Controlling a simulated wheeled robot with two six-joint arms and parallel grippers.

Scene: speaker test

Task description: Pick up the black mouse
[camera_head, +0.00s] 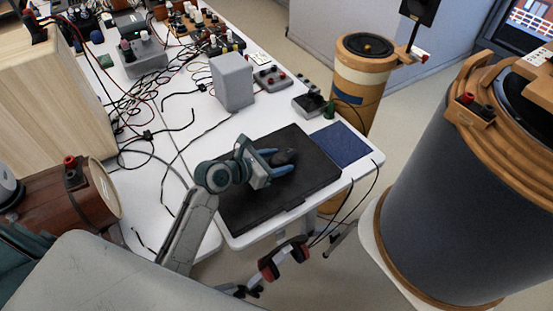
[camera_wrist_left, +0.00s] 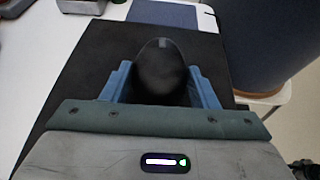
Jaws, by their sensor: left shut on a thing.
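The black mouse (camera_head: 284,157) is over a flat black panel, like a closed laptop (camera_head: 297,188), on the white table. My left gripper (camera_head: 281,164) reaches in from the left and is shut on the mouse, with one blue finger along each side. In the left wrist view the mouse (camera_wrist_left: 161,72) sits between the two blue fingers of the gripper (camera_wrist_left: 162,84), its far end showing past them. I cannot tell whether the mouse touches the panel. My right gripper is not in view.
A blue mat (camera_head: 341,145) lies beside the panel near the table's right edge. A grey box (camera_head: 232,81) and tangled cables stand farther back. Large cylindrical speakers, one grey (camera_head: 455,190) and one tan (camera_head: 362,80), stand right of the table. A wooden box (camera_head: 50,100) is at left.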

